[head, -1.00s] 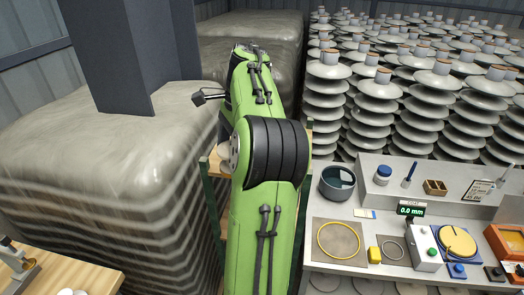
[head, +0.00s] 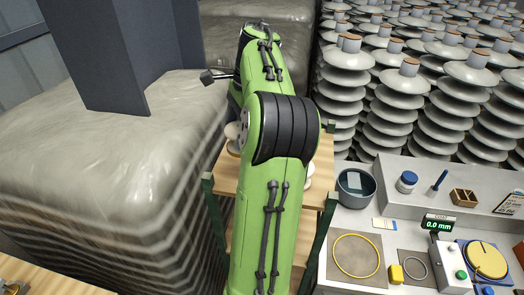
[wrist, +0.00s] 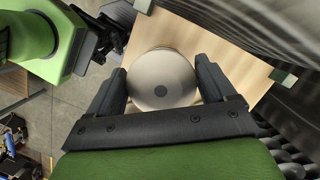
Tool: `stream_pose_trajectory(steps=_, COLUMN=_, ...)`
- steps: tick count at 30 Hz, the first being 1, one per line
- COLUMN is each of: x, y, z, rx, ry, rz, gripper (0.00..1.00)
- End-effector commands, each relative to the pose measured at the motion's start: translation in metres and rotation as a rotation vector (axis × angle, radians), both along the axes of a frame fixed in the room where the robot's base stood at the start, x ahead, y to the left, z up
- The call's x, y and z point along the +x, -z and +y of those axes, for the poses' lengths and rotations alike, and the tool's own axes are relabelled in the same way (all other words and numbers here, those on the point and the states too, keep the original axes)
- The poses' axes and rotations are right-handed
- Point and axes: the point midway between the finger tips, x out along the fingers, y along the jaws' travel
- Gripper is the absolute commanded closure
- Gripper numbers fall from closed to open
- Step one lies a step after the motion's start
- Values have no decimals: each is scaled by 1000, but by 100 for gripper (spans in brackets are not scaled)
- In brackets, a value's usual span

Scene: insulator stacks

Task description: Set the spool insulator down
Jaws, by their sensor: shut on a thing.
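The wooden stand top (head: 230,174), with dark green posts, lies behind and beneath my arm.
A large plastic-wrapped stack (head: 100,165) stands close on the left, with a dark column on it. Ribbed insulator stacks (head: 400,110) fill the back right. A grey bench (head: 385,232) at the right holds a dark pot (head: 355,188), rings and instruments.

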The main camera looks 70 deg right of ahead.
Motion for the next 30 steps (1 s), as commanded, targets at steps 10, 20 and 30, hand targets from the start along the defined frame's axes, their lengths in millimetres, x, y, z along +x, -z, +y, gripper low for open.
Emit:
stream_pose_trajectory(steps=10, x=-1, y=71, z=1, rx=4, ry=1, rz=2, gripper=47)
stream_pose_trajectory(steps=20, x=-1, y=84, z=1, rx=-1, ry=1, rz=0, gripper=47)
stream_pose_trajectory(steps=30, x=-1, y=88, z=1, rx=1, ry=1, rz=1, gripper=0)
